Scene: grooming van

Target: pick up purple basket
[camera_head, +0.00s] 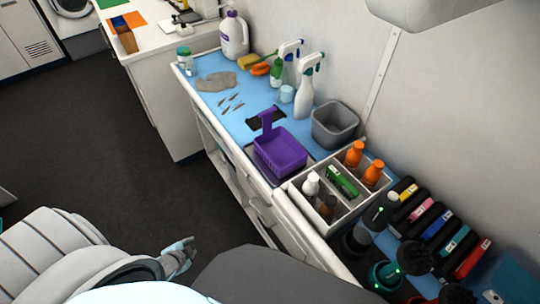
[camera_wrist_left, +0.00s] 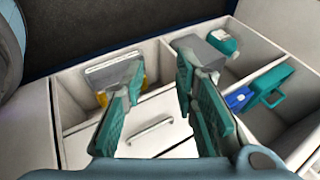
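The purple basket (camera_head: 281,153) stands on the blue-topped counter, with a tall purple upright part at its far left edge. My left gripper (camera_head: 184,254) is low over the dark floor, in front of the counter and apart from the basket. In the left wrist view, my left gripper (camera_wrist_left: 160,112) has its two teal-padded fingers spread with nothing between them. The basket does not show in that view. I cannot make out my right gripper in either view.
Beside the basket are a grey bin (camera_head: 335,126), a divided white tray (camera_head: 347,205) with bottles, and a spray bottle (camera_head: 306,95). The left wrist view shows a white drawer front with a handle (camera_wrist_left: 150,131) and open compartments holding a teal bottle (camera_wrist_left: 223,43).

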